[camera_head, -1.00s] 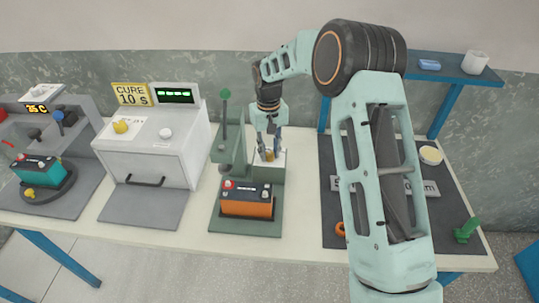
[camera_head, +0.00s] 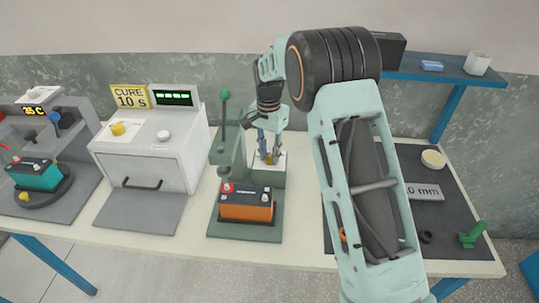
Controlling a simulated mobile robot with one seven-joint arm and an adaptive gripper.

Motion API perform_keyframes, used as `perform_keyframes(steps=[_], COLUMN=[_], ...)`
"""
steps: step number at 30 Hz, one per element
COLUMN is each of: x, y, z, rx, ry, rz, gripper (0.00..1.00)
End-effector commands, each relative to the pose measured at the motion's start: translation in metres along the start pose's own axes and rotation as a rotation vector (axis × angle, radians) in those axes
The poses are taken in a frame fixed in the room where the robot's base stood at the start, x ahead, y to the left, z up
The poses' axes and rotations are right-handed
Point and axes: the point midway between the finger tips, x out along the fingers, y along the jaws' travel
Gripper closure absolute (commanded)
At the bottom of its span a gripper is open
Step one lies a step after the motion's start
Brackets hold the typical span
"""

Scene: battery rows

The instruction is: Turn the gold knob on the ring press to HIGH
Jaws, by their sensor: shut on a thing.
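The ring press (camera_head: 227,156) is a green stand with a lever topped by a green ball. An orange battery (camera_head: 246,207) with a dark top sits on its base. A white panel (camera_head: 281,160) stands at the press's right rear. The gold knob (camera_head: 268,158) on this panel shows only as a small patch between my fingers. My gripper (camera_head: 267,157) points down at the panel and is shut on the gold knob. The knob's pointer and any HIGH mark are too small or hidden to read.
Left of the press is a white cure oven (camera_head: 180,160) with a yellow knob (camera_head: 118,129). Further left, a teal battery (camera_head: 38,172) sits on a round stand. On the right are a dark mat (camera_head: 450,205), a green part (camera_head: 472,236) and a blue shelf (camera_head: 440,72).

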Motion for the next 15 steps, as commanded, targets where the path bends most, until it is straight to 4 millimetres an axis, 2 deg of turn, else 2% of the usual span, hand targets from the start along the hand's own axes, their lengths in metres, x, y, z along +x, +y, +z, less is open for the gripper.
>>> perform_keyframes(steps=[6, 15], x=[-0.0007, -0.0009], y=[-0.0007, -0.0007], z=[-0.0002, -0.0004], rx=[0.13, 0.218], ry=[-0.001, -0.002], rz=[-0.001, -0.001], gripper=[1.0, 1.0])
